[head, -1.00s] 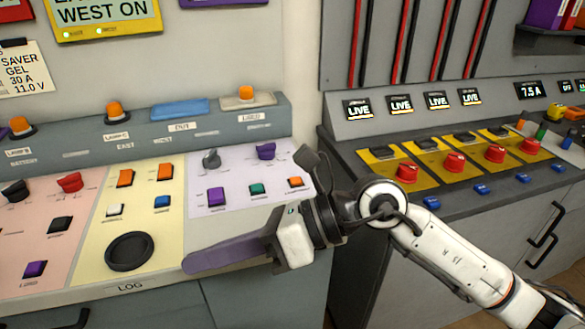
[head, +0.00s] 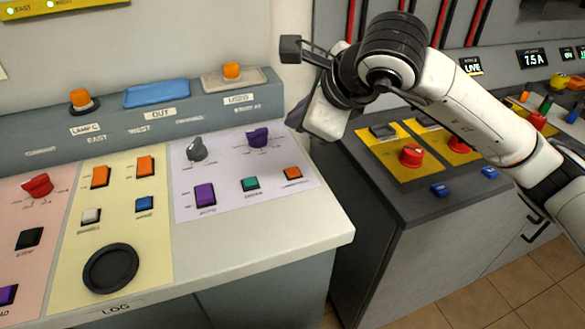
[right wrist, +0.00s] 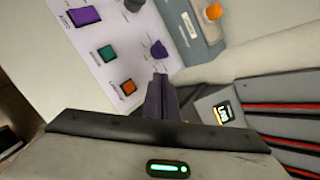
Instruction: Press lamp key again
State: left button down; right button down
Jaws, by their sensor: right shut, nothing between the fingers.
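The lilac panel (head: 240,162) holds a purple key (head: 205,195), a green key (head: 250,183) and an orange key (head: 292,173), with grey and purple knobs above. These keys also show in the right wrist view, with the orange key (right wrist: 128,88) nearest the fingers. The yellow panel (head: 70,230) holds two orange keys, a white key (head: 91,215) and a blue key (head: 144,204). The small key labels are too blurred to tell which is the lamp key. My right gripper (right wrist: 160,98) is shut and empty, raised by the desk's right end. My left gripper is out of view.
A raised ledge carries orange lamps (head: 232,71) and a blue tray (head: 156,93). A black round knob (head: 110,268) sits near the front edge. To the right, a dark console (head: 375,185) has red knobs (head: 411,156). Floor shows at lower right.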

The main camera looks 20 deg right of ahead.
aim_at(297, 174)
jog(key=shift+f, duration=0.1)
